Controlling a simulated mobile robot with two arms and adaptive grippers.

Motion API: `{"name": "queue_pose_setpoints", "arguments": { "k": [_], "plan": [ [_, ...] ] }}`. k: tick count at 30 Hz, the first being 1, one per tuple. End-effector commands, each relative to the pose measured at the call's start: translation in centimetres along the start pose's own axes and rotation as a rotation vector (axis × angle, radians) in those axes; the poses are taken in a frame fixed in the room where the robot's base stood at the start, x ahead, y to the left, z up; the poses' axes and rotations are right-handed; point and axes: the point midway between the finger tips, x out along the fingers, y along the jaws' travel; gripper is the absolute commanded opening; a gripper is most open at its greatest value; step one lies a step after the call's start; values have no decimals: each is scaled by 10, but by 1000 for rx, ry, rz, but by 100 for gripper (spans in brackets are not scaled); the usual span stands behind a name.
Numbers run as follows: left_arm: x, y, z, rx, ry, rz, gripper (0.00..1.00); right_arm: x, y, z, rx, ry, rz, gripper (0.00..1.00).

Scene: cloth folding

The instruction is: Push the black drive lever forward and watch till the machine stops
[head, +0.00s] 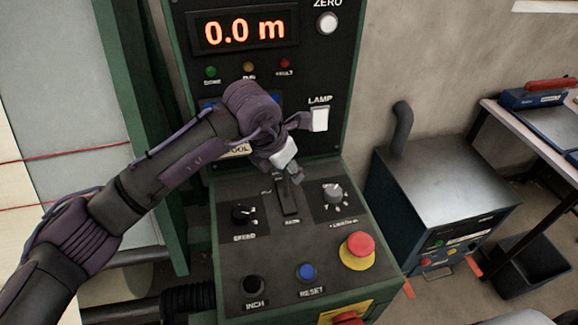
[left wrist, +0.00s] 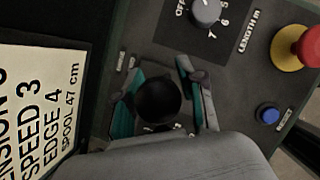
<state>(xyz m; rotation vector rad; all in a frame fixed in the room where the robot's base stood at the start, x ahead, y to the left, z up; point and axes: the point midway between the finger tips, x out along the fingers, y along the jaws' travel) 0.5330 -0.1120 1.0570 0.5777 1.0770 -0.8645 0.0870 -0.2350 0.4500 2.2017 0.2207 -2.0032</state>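The black drive lever's round knob (left wrist: 158,101) shows in the left wrist view between my two fingers. My left gripper (left wrist: 160,95) is open around it, with a teal-padded finger on each side and no clear grip on it. In the head view my left gripper (head: 289,168) is over the top of the lever slot (head: 288,198) on the green machine's sloping panel (head: 285,265); it hides the knob there. The display (head: 245,31) reads 0.0 m. My right gripper is not in view.
Near the lever are a speed knob (head: 244,214), a length knob (head: 333,194), a red emergency button (head: 358,246), a blue reset button (head: 306,271) and a black inch button (head: 253,286). A white lamp switch (head: 319,119) is above. A grey-topped cabinet (head: 450,185) stands right.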

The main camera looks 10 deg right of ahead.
Motion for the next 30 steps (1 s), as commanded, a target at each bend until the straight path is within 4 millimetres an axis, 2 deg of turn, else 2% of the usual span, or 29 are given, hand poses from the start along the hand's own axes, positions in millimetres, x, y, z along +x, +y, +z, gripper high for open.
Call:
{"name": "queue_pose_setpoints", "arguments": {
  "k": [4,13,20,30],
  "plan": [
    [10,-1,0,0,0,-1,39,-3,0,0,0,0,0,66],
    [12,0,0,1,0,0,39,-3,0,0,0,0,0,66],
    [12,0,0,1,0,0,1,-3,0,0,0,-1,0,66],
    [12,0,0,0,0,0,0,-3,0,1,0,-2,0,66]
  ]
}}
